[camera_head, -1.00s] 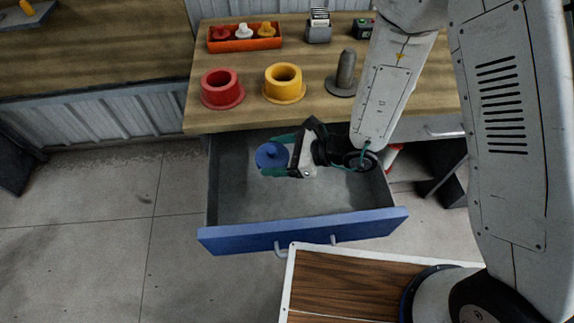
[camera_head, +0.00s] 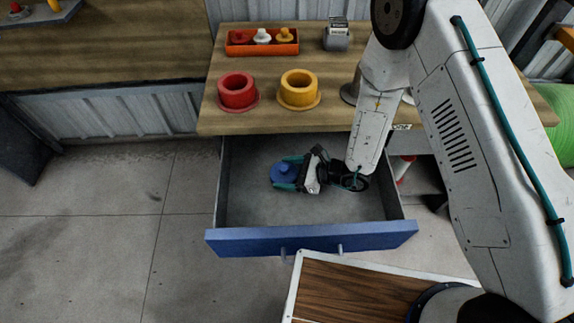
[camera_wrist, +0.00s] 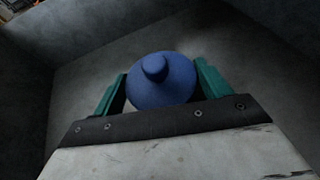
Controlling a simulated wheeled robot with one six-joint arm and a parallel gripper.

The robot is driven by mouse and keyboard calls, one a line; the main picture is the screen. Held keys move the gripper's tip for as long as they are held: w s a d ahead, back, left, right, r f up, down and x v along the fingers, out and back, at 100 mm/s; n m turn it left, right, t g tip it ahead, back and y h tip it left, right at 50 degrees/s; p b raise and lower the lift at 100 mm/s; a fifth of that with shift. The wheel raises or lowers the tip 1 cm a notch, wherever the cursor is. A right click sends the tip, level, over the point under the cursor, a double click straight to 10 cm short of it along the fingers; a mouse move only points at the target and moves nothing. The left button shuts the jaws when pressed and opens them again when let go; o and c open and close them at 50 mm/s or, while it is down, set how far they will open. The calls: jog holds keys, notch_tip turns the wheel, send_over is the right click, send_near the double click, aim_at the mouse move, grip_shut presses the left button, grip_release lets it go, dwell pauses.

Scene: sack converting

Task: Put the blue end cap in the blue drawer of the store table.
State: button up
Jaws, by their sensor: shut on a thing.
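The blue end cap (camera_head: 284,172) is a round disc with a small knob. My gripper (camera_head: 288,173) is shut on it, inside the open blue drawer (camera_head: 310,239) of the store table (camera_head: 330,122). In the wrist view the cap (camera_wrist: 162,82) sits between the two green fingers (camera_wrist: 160,88), its knob facing up toward the camera. The cap is low in the drawer, left of its middle. I cannot tell whether it touches the drawer floor. The cap's underside is hidden.
On the table top stand a red flanged ring (camera_head: 237,92), a yellow flanged ring (camera_head: 299,90) and an orange tray (camera_head: 262,49) with small caps. A grey card holder (camera_head: 336,39) is at the back. The drawer floor around the cap is bare.

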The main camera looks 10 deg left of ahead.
aim_at(293, 166)
jog(key=w, duration=0.3)
jog(key=shift+a+f, duration=0.4)
jog(key=shift+f, duration=0.2)
jog(key=shift+f, duration=0.1)
jog(key=o, duration=1)
jog(key=shift+d+r, duration=0.25)
jog(key=v, duration=1.1)
jog(key=shift+d, duration=0.25)
